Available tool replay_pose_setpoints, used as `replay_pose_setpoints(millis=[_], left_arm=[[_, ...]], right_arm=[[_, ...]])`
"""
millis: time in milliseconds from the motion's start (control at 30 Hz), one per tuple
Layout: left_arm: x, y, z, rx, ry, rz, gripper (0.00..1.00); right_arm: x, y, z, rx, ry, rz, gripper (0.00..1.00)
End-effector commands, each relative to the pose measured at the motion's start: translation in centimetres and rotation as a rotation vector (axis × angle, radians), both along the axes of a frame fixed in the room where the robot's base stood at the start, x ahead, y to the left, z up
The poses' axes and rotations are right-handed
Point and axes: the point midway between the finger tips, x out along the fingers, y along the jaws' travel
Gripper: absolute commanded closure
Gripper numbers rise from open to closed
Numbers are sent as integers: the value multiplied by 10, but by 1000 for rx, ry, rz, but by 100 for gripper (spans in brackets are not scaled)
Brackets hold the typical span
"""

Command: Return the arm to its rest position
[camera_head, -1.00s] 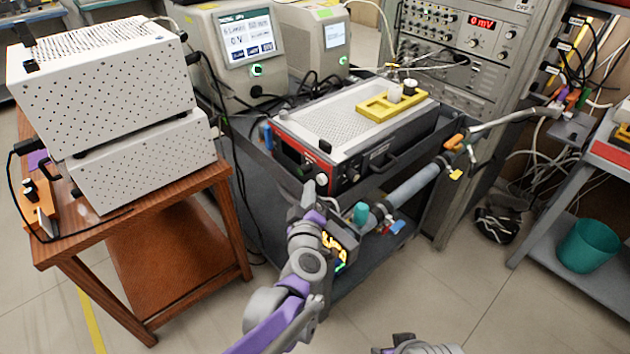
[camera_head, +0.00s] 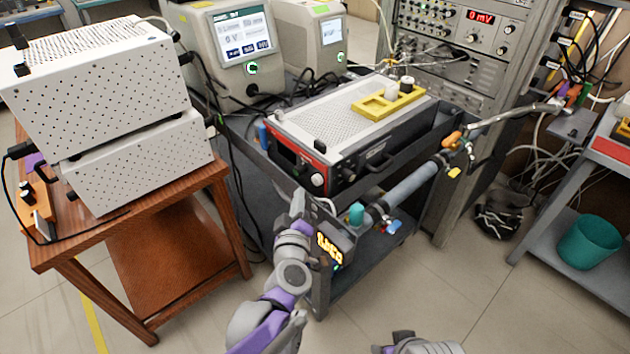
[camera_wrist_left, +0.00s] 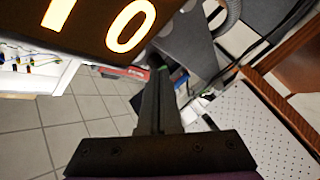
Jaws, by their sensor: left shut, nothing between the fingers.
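My left arm comes up from the bottom of the head view in grey and purple. Its gripper (camera_head: 299,203) points away at the front left corner of the dark cart, in front of a small meter with orange digits (camera_head: 328,248). In the left wrist view the dark fingers (camera_wrist_left: 160,85) are closed together, with nothing between them. The meter's glowing digits (camera_wrist_left: 130,25) loom large and close at the upper left there. I cannot tell whether the gripper touches the meter or cart.
The dark cart (camera_head: 232,165) carries a red-fronted instrument (camera_head: 330,165) with a yellow holder (camera_head: 375,106) on top. A grey horizontal cylinder (camera_head: 410,184) is at its front side. A wooden table (camera_head: 222,180) with perforated white boxes (camera_head: 140,160) stands left. Open floor (camera_head: 480,300) lies front right.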

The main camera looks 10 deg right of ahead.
Motion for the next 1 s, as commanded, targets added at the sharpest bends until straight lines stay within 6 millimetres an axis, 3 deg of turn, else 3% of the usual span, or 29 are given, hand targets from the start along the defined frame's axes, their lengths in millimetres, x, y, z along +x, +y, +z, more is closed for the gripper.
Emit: replay_pose_setpoints(millis=[300, 467, 567, 667, 800, 1000], left_arm=[[-4, 3, 2, 20, 4, -18, 100], [-32, 16, 6, 148, 55, -144, 100], [-68, 34, -7, 284, 150, -252, 100], [-114, 59, -33, 425, 292, -339, 100], [-183, 105, -75, 594, 529, -404, 100], [-268, 166, -118, 744, 829, -409, 100]], right_arm=[[0, 0, 0, 0, 0, 0, 39], [0, 0, 0, 0, 0, 0, 39], [0, 0, 0, 0, 0, 0, 39], [0, 0, 0, 0, 0, 0, 39], [0, 0, 0, 0, 0, 0, 39], [0, 0, 0, 0, 0, 0, 39]])
